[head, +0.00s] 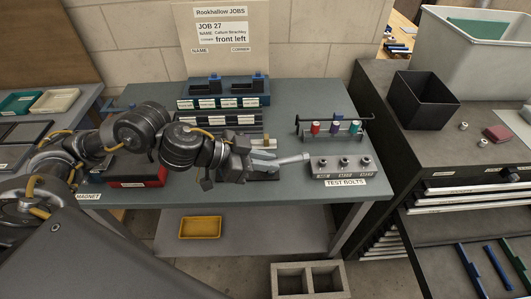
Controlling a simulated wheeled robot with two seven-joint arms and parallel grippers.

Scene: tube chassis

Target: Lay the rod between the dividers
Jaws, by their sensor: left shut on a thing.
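My left gripper (268,161) reaches in from the left over the middle of the grey workbench. It is shut on a light grey, bar-like piece (293,159), which points right toward the test bolts block. I take this piece to be the rod; the fingers hide its near end. A dark rack with long parallel strips and white labels (245,119) lies behind my arm. These strips may be the dividers, and my arm covers part of them. The held piece is in front and to the right of this rack. My right gripper is not in view.
A grey block with several bolts (343,166), labelled TEST BOLTS, stands close by the held piece's tip. Behind it is a rack with red, blue and green tools (335,128). A red-and-black box (138,178) lies left.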

